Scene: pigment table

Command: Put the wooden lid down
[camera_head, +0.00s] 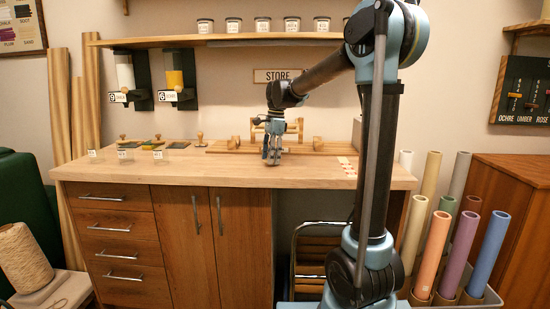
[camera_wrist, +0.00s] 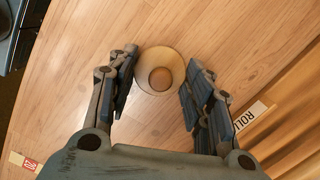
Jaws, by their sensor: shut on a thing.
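The wooden lid (camera_wrist: 144,62), a pale round disc with a darker round knob (camera_wrist: 160,79), lies between the two fingers of my gripper (camera_wrist: 158,85) in the wrist view. My gripper is shut on it. In the head view my gripper (camera_head: 272,158) points down just at the counter (camera_head: 235,174), right of its middle. The lid is hidden or too small to make out there. I cannot tell whether the lid touches the counter.
Labelled jars (camera_head: 126,156) stand at the counter's left, with a wooden-handled piece (camera_head: 199,139) to their right. A wooden frame (camera_head: 292,128) is behind my gripper. A red-marked strip (camera_head: 347,166) lies to its right. The counter's front middle is clear.

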